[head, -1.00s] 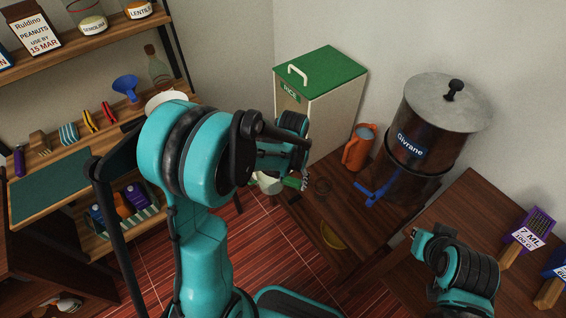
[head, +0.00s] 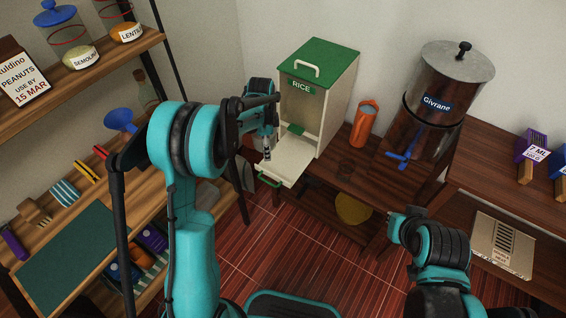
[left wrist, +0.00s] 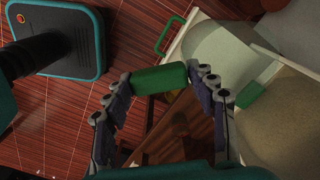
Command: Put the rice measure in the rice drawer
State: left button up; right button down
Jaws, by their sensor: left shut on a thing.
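The rice bin (head: 337,110) is a pale box with a green lid, standing at the back. Its rice drawer (head: 262,172) is pulled out low at the front, with a green handle (head: 269,182). The drawer also shows in the left wrist view (left wrist: 225,50), pale inside. My left gripper (head: 267,154) is above the open drawer. In the left wrist view its fingers (left wrist: 162,90) are shut on a green block-shaped part, which I take for the rice measure (left wrist: 160,77).
An orange jug (head: 364,124) and the Givrane water container (head: 436,98) with a blue tap stand right of the bin. A shelf unit (head: 95,200) with jars and utensils is at the left. The tiled floor (head: 300,245) in front is clear.

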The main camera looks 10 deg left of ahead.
pick_arm(q)
jog(key=w+a+m, duration=0.1)
jog(key=w+m, duration=0.2)
jog(key=w+a+m, duration=0.1)
jog(key=w+m, duration=0.2)
jog(key=m, duration=0.1)
jog(key=w+a+m, duration=0.1)
jog(key=w+m, duration=0.1)
jog(key=m, duration=0.2)
jog(key=shift+w+a+f, duration=0.1)
jog(key=shift+w+a, duration=0.25)
jog(key=shift+w, duration=0.05)
jog(key=shift+w+a+m, duration=0.1)
jog(key=shift+w+m, duration=0.2)
jog(key=shift+m, duration=0.4)
jog(key=shift+w+f, duration=0.15)
jog(key=shift+f, duration=0.1)
jog(key=shift+m, duration=0.3)
notch_tip(320, 180, down, 18)
jog(key=b, duration=0.6)
jog(key=shift+r, duration=0.2)
jog(key=shift+f, duration=0.1)
jog(key=o, duration=1.7)
jog(key=shift+c, duration=0.2)
